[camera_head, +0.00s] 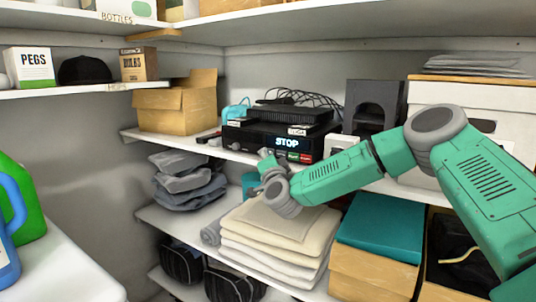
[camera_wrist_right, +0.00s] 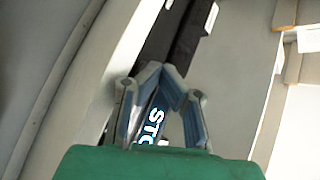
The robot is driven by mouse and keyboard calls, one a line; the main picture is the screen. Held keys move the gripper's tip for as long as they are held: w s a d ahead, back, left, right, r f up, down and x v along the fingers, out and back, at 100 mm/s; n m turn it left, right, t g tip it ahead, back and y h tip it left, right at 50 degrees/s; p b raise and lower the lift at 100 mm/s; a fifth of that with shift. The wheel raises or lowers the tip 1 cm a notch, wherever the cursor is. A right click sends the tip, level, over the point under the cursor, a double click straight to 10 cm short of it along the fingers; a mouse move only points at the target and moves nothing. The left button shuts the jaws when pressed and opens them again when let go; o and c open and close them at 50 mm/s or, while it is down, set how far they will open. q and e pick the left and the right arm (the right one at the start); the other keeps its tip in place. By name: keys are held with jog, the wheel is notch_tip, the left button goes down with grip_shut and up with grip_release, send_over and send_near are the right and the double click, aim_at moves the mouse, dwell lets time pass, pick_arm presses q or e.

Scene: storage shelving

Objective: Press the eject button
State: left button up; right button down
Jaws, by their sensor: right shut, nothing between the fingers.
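A black player (camera_head: 268,139) with a lit "STOP" display sits on the middle shelf. Small green and red marks or buttons show at the right of its front; which one is the eject button is too small to tell. My right gripper (camera_head: 265,160) is shut and empty, just in front of the player's lower front, below and left of the display. Whether it touches the player I cannot tell. In the right wrist view the fingers (camera_wrist_right: 163,105) lie in front of the player, with part of the display (camera_wrist_right: 155,122) showing between them. My left gripper is not in view.
An open cardboard box (camera_head: 176,107) stands left of the player, and a dark grey stand (camera_head: 373,107) stands to its right. Folded cream towels (camera_head: 278,228) lie on the shelf below my right gripper. Cables lie on top of the player.

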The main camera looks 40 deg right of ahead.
jog(key=shift+d+r, duration=0.1)
jog(key=shift+d, duration=0.25)
jog(key=shift+f, duration=0.25)
dwell(0.3)
jog(key=shift+s+a+f+b, duration=0.35)
jog(key=shift+a+f, duration=0.1)
jog(key=shift+a, duration=0.1)
jog(key=shift+s+a+r, duration=0.1)
jog(key=shift+s+a, duration=0.2)
jog(key=shift+a, duration=0.5)
jog(key=shift+s+a+r, duration=0.1)
jog(key=shift+s+a, duration=0.15)
jog(key=shift+a, duration=0.6)
jog(key=shift+s+a, duration=0.3)
jog(key=shift+a, duration=0.5)
